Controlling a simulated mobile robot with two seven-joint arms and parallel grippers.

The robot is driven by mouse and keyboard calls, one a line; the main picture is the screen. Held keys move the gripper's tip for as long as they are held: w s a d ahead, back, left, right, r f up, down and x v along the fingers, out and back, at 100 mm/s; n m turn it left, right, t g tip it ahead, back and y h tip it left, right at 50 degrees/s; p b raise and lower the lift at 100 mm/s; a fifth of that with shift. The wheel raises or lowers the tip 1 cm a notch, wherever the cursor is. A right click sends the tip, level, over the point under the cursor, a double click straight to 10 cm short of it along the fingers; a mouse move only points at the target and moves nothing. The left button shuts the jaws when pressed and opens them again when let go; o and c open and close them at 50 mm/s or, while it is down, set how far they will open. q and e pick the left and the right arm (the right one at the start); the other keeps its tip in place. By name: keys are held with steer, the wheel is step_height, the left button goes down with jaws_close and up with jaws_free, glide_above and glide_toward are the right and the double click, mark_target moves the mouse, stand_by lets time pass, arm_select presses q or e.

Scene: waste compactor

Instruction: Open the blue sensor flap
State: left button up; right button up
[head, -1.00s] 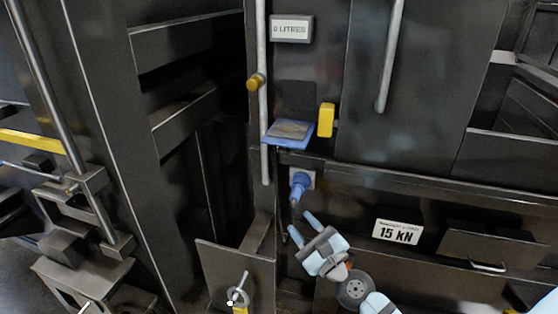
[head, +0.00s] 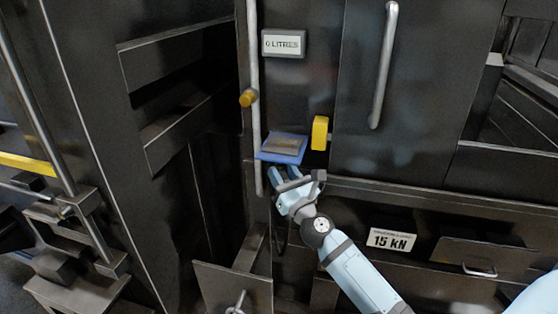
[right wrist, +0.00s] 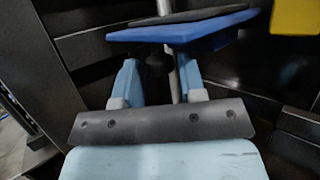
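The blue sensor flap (head: 280,157) sticks out like a small shelf from the dark front panel, with a grey plate on its top. In the right wrist view its blue edge (right wrist: 190,32) spans above the fingers. My right gripper (head: 286,178) is just below the flap, with its fingers pointing up towards the underside. In the right wrist view the two fingers (right wrist: 158,75) are spread, with nothing seen held between them. I cannot tell whether the fingertips touch the flap. My left gripper is not in view.
A yellow block (head: 320,133) sits right of the flap; it also shows in the right wrist view (right wrist: 296,16). A vertical rod (head: 254,120) with a brass knob (head: 248,98) runs on the left. A "0 LITRES" display (head: 283,43) is above. A door handle (head: 384,65) is at right.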

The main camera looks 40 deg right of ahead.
steer(key=shift+x, duration=0.95)
steer(key=shift+c, duration=0.2)
